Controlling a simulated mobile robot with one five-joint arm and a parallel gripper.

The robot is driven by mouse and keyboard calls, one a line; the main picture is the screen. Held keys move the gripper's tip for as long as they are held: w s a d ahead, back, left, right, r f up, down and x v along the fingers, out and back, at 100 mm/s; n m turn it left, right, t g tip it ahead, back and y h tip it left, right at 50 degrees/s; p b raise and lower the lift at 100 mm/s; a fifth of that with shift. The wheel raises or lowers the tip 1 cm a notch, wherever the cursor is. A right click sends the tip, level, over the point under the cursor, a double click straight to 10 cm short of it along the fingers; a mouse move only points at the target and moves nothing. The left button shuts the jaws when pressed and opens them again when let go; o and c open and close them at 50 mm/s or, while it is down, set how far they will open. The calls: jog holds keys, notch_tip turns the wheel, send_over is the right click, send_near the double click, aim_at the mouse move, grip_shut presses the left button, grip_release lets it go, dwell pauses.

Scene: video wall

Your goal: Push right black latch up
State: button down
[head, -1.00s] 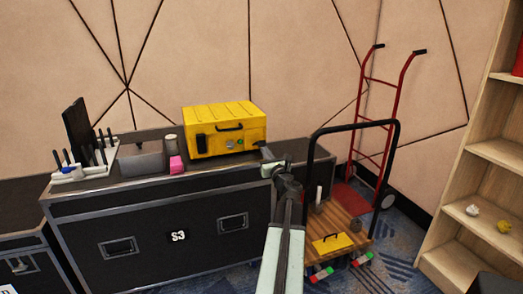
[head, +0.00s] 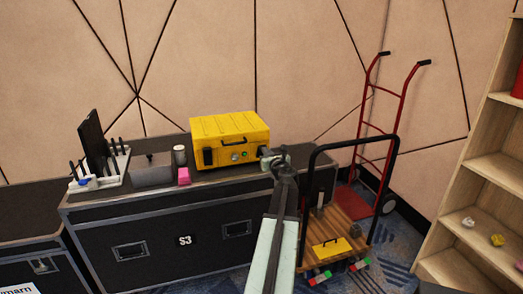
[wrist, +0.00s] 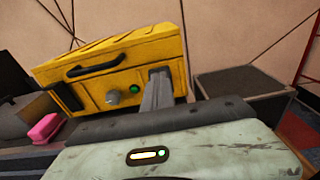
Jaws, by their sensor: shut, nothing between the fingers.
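The yellow case (head: 228,128) sits on top of the black road case, with a black handle (head: 233,142) on its front. It also fills the upper left of the wrist view (wrist: 150,48). Its left black latch (head: 208,157) hangs at the front left. My gripper (head: 264,152) is at the case's front right, its fingers shut and empty. In the wrist view the fingers (wrist: 157,80) overlap the right end of the case's front. The right black latch is not clearly seen; the fingers cover that area. I cannot tell whether they touch it.
A pink block (head: 184,176), a grey box (head: 152,169) and a rack of tools (head: 105,168) stand left on the road case (head: 150,225). A platform cart (head: 345,225) and a red hand truck (head: 385,140) stand right. A wooden shelf (head: 490,170) is far right.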

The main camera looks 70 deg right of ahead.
jog(key=shift+w+d+r+p, duration=0.55)
jog(key=shift+d+r+p, duration=0.15)
jog(key=shift+r, duration=0.2)
jog(key=s+a+r+p, duration=0.7)
jog(key=a, duration=0.1)
jog(key=shift+s+a, duration=0.15)
